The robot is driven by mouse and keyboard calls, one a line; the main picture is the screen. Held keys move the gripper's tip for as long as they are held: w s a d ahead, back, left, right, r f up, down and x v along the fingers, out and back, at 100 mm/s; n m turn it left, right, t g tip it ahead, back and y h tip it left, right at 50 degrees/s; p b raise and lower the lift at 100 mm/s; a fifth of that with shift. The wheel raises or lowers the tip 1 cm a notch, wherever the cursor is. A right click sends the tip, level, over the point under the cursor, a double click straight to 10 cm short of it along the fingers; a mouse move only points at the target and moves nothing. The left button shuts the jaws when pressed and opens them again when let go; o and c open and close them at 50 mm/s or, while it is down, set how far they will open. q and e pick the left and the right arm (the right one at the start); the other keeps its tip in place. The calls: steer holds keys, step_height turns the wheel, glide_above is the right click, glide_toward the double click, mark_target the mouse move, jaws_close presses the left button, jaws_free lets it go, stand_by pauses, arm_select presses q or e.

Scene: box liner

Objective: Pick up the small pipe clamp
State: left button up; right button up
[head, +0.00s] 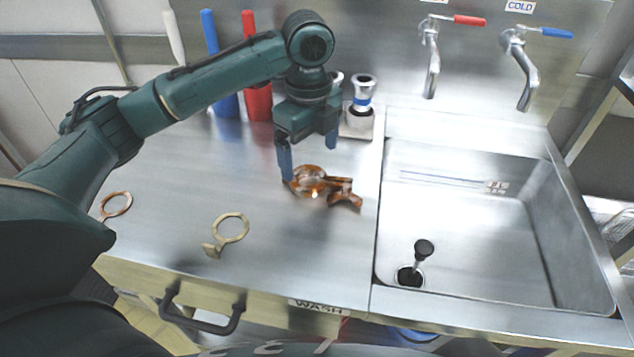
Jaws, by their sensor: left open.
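My left gripper (309,163) points down over the metal counter. Its two blue fingers are spread and hold nothing. A shiny copper-brown fitting (316,186) lies on the counter just below it; the left finger overlaps or nearly touches its left end. Two ring-shaped clamps lie flat further left: a brass one with a short tab (232,229) near the counter's front, and a thinner copper one (117,205) at the far left beside my arm. I cannot tell for certain which piece is the small pipe clamp. My right gripper is not in view.
A sink (470,230) with a black-knobbed plug takes up the right side. Blue (219,70) and red (254,75) upright items stand behind my arm. A silver and blue fitting (362,95) stands at the counter's back. The counter between the clamps is clear.

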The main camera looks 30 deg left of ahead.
mark_target(311, 178)
arm_select(q)
steer(key=f, duration=0.2)
steer(key=s+f, duration=0.1)
steer(key=f, duration=0.1)
steer(key=shift+d, duration=0.2)
steer(key=shift+w+f, duration=0.1)
steer(key=shift+f, duration=0.4)
steer(key=shift+c, duration=0.4)
steer(key=c, duration=1.1)
steer(key=shift+r, duration=0.1)
step_height(311, 178, up, 10)
steer(key=shift+p, duration=0.3)
